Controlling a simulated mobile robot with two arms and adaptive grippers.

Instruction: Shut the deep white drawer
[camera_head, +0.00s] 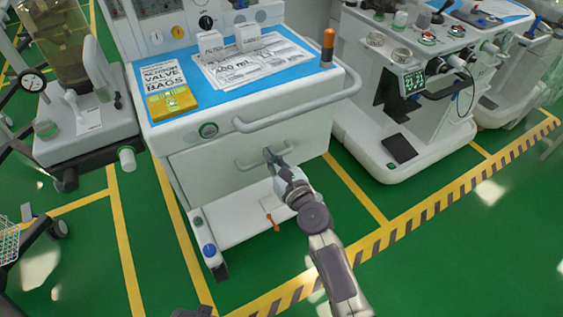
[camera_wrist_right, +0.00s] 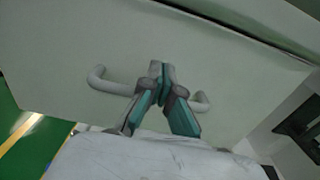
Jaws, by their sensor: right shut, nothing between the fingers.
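The deep white drawer (camera_head: 215,166) is in the front of the white cart, below its blue-topped work surface. Its front looks about flush with the cart body, though I cannot tell whether a small gap remains. Its pale bar handle (camera_head: 247,166) also shows in the right wrist view (camera_wrist_right: 108,86), running behind my fingers. My right gripper (camera_head: 270,154) is shut with nothing between its fingers, its tips at the drawer front near the handle's middle. In the wrist view, the gripper (camera_wrist_right: 160,68) covers the middle of the handle. My left gripper is not in view.
A curved push rail (camera_head: 300,112) juts out above the drawer. Papers and a yellow device (camera_head: 171,101) lie on the cart's blue top. Another white machine (camera_head: 385,150) stands to the right. Green floor with yellow lines is open in front.

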